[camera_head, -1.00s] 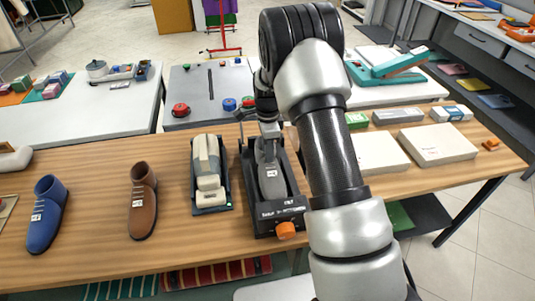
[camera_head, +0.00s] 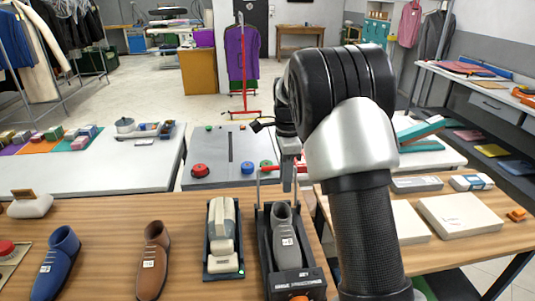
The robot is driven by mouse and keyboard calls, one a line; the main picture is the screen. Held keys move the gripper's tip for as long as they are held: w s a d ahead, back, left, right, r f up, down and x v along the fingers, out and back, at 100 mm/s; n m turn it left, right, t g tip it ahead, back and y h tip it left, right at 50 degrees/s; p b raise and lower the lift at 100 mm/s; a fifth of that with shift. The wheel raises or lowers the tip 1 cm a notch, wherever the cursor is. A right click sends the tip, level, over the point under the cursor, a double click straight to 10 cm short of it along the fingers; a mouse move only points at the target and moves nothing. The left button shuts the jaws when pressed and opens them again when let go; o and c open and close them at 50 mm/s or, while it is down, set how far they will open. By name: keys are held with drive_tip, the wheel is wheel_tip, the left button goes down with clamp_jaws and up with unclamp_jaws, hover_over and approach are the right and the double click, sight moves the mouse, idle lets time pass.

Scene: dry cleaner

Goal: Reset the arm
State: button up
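My arm rises in the right half of the view and bends over at the top. My gripper (camera_head: 288,180) points down at the far end of a black shoe-stretching device (camera_head: 262,240) on the wooden table. The arm hides part of the gripper, and its fingers are too small and dark to tell whether they are open. A grey shoe (camera_head: 284,240) with a white tag sits in the device, apart from the gripper as far as I can see. A red bar (camera_head: 268,168) shows beside the gripper.
Clothes racks line the back.

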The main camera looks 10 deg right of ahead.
drive_tip(key=s+r+n+t+p, duration=0.25)
drive_tip(key=s+r+n, duration=0.55)
drive_tip(key=s+r, duration=0.75)
drive_tip(key=s+r+n+t+p, duration=0.1)
drive_tip(key=s+n+t, duration=0.2)
drive_tip(key=s+n, duration=0.7)
drive_tip(key=s, duration=0.6)
drive_tip(key=shift+s+r+p, duration=0.25)
drive_tip(key=shift+r+p, duration=0.1)
drive_tip(key=shift+p, duration=0.05)
